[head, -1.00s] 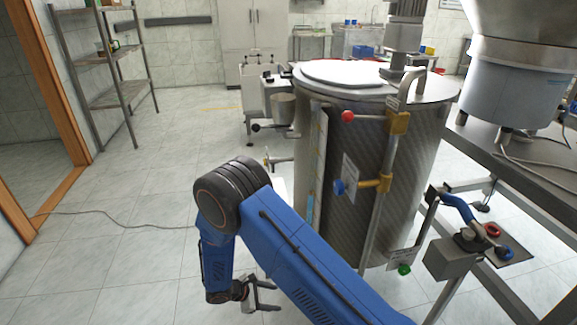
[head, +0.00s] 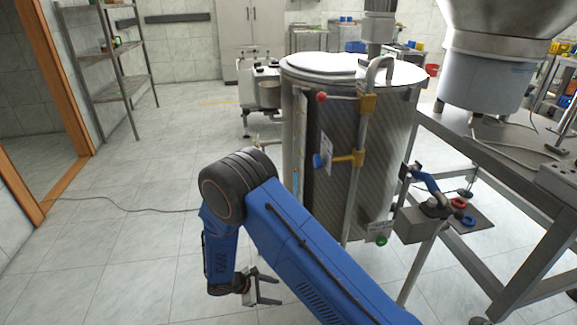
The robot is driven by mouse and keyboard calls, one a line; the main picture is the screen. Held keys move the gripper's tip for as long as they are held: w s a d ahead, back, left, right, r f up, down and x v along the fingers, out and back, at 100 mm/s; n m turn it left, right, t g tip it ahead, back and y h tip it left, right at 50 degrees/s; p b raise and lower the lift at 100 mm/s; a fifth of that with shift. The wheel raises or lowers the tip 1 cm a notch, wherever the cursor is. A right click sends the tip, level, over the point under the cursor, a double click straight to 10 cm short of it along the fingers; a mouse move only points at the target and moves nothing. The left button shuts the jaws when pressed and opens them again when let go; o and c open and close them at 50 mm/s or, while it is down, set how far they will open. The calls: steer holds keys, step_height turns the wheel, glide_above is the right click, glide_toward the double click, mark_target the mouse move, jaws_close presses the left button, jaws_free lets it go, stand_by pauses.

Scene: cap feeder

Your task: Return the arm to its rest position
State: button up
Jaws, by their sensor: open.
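My blue arm (head: 297,240) reaches up from the bottom right of the head view to a black elbow, and its forearm hangs down from there. My gripper (head: 273,288) is at the end of the forearm, low over the tiled floor. Its two fingers point right and stand apart. Nothing shows between them. The gripper is left of and in front of the large steel tank (head: 352,170), with no contact visible.
A steel table (head: 470,165) with a hopper (head: 487,70) stands at the right. A grey box with a blue handle (head: 425,222) sits beside the tank. A shelf rack (head: 120,90) stands at the back left. The floor at left is clear, apart from a cable (head: 120,204).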

steer(key=d+r+m+g+y, duration=0.1)
steer(key=d+r+m, duration=0.2)
steer(key=d+r, duration=0.65)
steer(key=s+d+r+m+g+y, duration=0.15)
steer(key=d+r+m, duration=0.25)
steer(key=r, duration=1)
steer(key=w+d+r+m+y, duration=0.1)
steer(key=d+r+m, duration=0.2)
steer(key=d+r, duration=0.6)
steer(key=s+d+r+m+y, duration=0.35)
steer(key=s+d+r, duration=0.45)
steer(key=s+r, duration=0.4)
steer(key=s+d+r+m+t, duration=0.2)
steer(key=s, duration=0.4)
steer(key=s+d+r+m+t+y, duration=0.1)
steer(key=s+d+r+m+t, duration=0.1)
steer(key=s, duration=0.5)
steer(key=shift+r+m, duration=0.65)
steer(key=shift+r, duration=0.1)
steer(key=shift+d, duration=0.1)
steer(key=shift+c, duration=0.4)
